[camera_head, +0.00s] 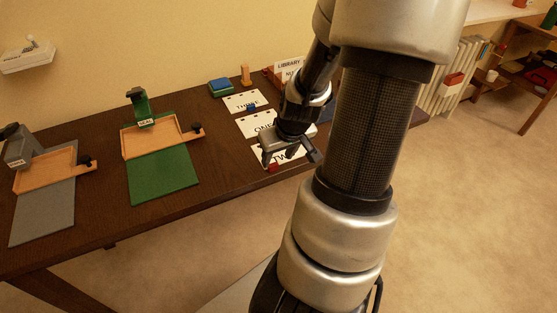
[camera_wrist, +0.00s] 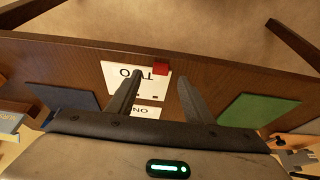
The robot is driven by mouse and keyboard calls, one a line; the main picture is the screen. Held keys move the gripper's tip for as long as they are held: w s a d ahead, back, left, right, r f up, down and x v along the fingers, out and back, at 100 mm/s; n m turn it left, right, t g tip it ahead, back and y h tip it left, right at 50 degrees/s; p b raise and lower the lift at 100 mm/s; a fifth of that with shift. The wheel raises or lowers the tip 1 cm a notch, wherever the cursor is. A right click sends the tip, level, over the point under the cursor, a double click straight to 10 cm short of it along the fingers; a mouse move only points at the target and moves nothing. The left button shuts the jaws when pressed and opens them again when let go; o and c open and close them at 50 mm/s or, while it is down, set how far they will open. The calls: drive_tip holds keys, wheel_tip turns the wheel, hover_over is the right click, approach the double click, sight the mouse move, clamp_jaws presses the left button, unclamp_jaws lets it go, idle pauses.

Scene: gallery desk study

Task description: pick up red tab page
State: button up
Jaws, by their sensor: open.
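The red tab (camera_head: 272,167) is a small red block at the edge of the white page marked TWO (camera_head: 296,153), at the desk's front edge. In the wrist view the red tab (camera_wrist: 161,69) sits at the page's (camera_wrist: 118,72) edge nearest the desk edge, between and beyond my fingertips. My gripper (camera_head: 290,156) is open and empty, above the TWO page and partly covering it; in the wrist view its two fingers (camera_wrist: 160,76) stand apart. The page marked ONE (camera_wrist: 146,111) lies behind it.
The dark desk (camera_head: 110,205) also holds a page marked THREE (camera_head: 245,101) with a blue tab, a green mat (camera_head: 165,178) with a wooden frame and green device, and a grey one (camera_head: 45,212) at left.

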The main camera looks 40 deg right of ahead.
sight(273, 164)
drive_tip(key=b+x, duration=0.1)
drive_tip(key=x, duration=0.1)
drive_tip(key=b+x, duration=0.2)
drive_tip(key=x, duration=0.1)
drive_tip(key=shift+w+f, duration=0.2)
drive_tip(key=shift+w, duration=0.2)
drive_tip(key=c, duration=1.1)
